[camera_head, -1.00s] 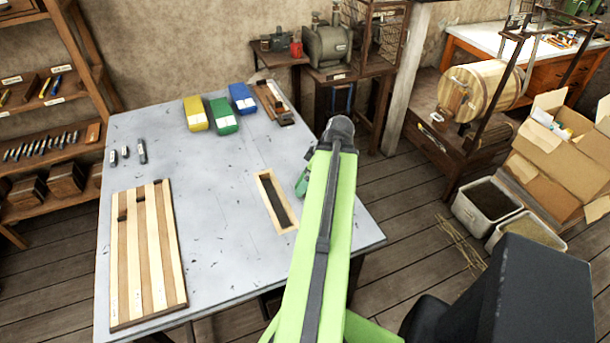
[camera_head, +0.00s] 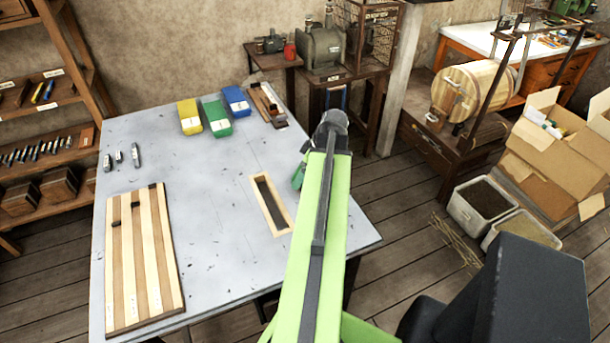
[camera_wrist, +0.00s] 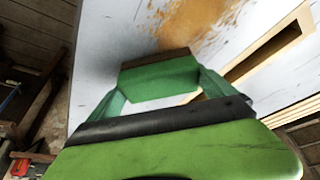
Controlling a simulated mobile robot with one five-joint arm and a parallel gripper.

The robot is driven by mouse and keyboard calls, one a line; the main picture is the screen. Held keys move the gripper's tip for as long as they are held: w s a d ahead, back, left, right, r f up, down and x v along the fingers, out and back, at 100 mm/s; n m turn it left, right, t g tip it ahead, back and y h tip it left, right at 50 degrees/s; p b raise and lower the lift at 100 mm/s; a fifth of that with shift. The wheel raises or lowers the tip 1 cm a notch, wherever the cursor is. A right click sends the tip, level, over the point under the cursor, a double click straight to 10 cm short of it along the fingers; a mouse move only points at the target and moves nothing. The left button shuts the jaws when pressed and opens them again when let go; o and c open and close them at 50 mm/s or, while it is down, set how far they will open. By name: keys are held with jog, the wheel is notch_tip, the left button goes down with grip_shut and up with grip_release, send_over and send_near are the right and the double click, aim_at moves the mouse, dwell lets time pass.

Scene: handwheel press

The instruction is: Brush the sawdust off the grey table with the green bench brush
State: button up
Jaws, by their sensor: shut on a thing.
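The green bench brush (camera_wrist: 158,82) is held in my gripper (camera_wrist: 160,92), which is shut on it. Its dark brown bristle edge (camera_wrist: 155,59) faces the grey table (camera_wrist: 110,40); I cannot tell whether it touches. Orange-brown sawdust (camera_wrist: 195,22) lies on the table just beyond the bristles in the wrist view. In the head view, a bit of the green brush (camera_head: 298,177) shows left of my arm, over the right part of the grey table (camera_head: 215,255). My arm hides the rest of the brush, and no sawdust can be made out there.
A wood-framed dark slot (camera_head: 270,204) is in the table, left of the brush. A striped wooden board (camera_head: 145,258) lies at the left. Yellow (camera_head: 190,117), green (camera_head: 216,119) and blue (camera_head: 236,101) bins stand at the back. The table's middle is clear.

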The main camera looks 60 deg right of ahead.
jog(key=shift+w+d+f, duration=0.1)
jog(key=shift+w+d, duration=0.9)
jog(key=shift+w, duration=0.4)
jog(key=shift+w+d+r, duration=0.1)
jog(key=shift+w+d, duration=0.95)
jog(key=shift+w, duration=0.4)
jog(key=shift+w+d+f, duration=0.1)
jog(key=shift+w+d, duration=0.9)
jog(key=shift+w, duration=0.4)
jog(key=shift+s+d, duration=0.6)
jog(key=shift+d, duration=0.25)
jog(key=shift+s+a, duration=1.15)
jog(key=shift+s, duration=0.2)
jog(key=shift+s+a, duration=1.05)
jog(key=shift+s, duration=0.4)
jog(key=shift+s+a, duration=1.05)
jog(key=shift+s, duration=0.35)
jog(key=shift+s+a, duration=1.05)
jog(key=shift+s, duration=0.4)
notch_tip(320, 180, up, 6)
jog(key=p, duration=0.5)
jog(key=shift+p, duration=0.4)
